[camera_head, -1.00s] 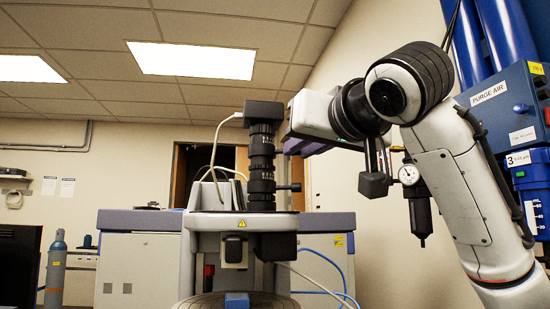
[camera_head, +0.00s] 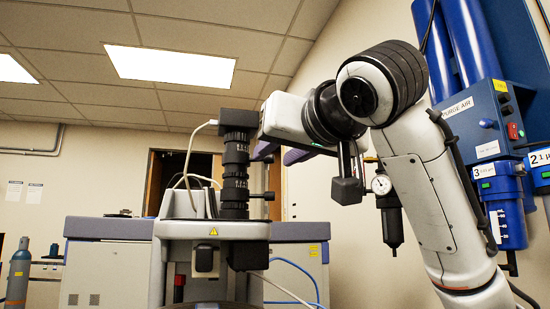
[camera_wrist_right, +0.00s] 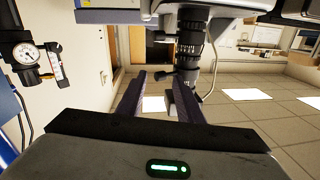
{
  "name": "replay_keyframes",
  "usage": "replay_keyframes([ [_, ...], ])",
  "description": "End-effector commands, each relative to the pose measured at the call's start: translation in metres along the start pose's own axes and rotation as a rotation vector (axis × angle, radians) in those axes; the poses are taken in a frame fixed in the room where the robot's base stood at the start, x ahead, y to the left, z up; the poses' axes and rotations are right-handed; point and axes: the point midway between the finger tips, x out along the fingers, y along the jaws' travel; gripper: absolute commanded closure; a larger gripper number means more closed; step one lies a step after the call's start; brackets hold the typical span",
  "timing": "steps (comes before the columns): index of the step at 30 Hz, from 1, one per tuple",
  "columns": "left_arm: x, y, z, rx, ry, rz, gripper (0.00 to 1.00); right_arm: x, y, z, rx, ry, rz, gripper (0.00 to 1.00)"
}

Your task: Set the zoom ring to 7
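The black zoom column (camera_head: 235,165) stands upright on the profiler, with ringed bands and small pale markings too small to read. I cannot tell which number the zoom ring is set to. A short side knob (camera_head: 264,196) sticks out right of its lower part. My right gripper (camera_head: 262,150) is just right of the column's upper part, its purple fingers pointing left. The column (camera_wrist_right: 190,40) hangs inverted beyond the right-hand finger there. Contact cannot be told. My left gripper is not in view.
The profiler body (camera_head: 215,230) stands below the column, with pale cables (camera_head: 190,160) looping at its left. Behind it are grey cabinets (camera_head: 110,265). A pressure gauge (camera_head: 381,185) and blue purge-air panel (camera_head: 480,120) are at the right, behind my right arm.

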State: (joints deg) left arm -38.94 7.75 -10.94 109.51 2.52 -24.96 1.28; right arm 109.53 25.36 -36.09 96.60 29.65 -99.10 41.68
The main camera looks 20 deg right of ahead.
Motion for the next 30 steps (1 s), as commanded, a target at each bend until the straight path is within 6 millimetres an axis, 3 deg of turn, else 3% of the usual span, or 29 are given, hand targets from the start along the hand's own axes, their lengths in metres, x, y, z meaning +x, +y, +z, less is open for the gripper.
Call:
replay_keyframes([
  [6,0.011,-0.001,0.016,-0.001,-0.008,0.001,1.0,-0.045,-0.001,0.002,-0.002,0.006,-0.003,0.67],
  [12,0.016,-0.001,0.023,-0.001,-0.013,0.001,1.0,-0.076,-0.001,0.001,-0.002,0.003,-0.003,0.67],
  [18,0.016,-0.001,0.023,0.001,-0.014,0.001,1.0,-0.087,-0.001,0.001,-0.002,0.0,-0.001,0.67],
  [30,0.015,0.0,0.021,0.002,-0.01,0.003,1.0,-0.087,0.0,0.0,-0.001,0.001,0.0,0.67],
])
